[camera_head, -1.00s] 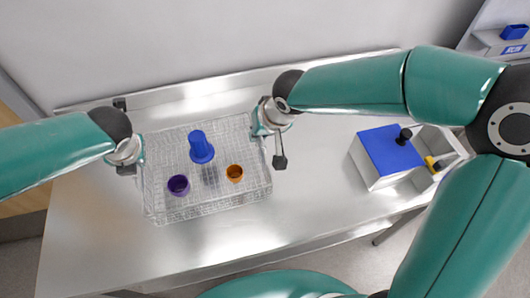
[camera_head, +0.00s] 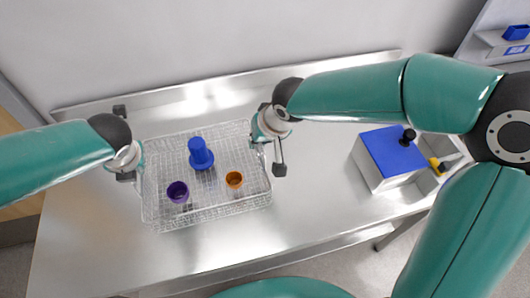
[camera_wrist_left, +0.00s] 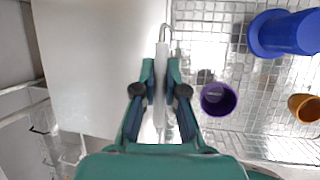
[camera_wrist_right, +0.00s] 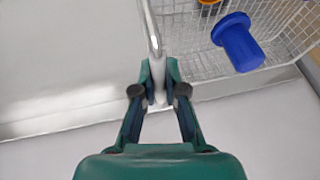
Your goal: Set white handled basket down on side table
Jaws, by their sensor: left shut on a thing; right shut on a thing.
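The white handled basket (camera_head: 160,222) is a wire-mesh basket over the steel side table (camera_head: 85,235). Whether its base touches the tabletop I cannot tell. It looks roughly level. My left gripper (camera_head: 132,172) is shut on its left handle, which also shows in the left wrist view (camera_wrist_left: 163,50). My right gripper (camera_head: 270,143) is shut on its right handle, a white bar in the right wrist view (camera_wrist_right: 151,30). The fingers partly hide both handles.
A white box with a blue lid and black knob (camera_head: 392,152) stands to the right on the table, beside a pale bin with a yellow item (camera_head: 436,165). A raised ledge and wall run along the back. Bare tabletop lies between basket and box.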

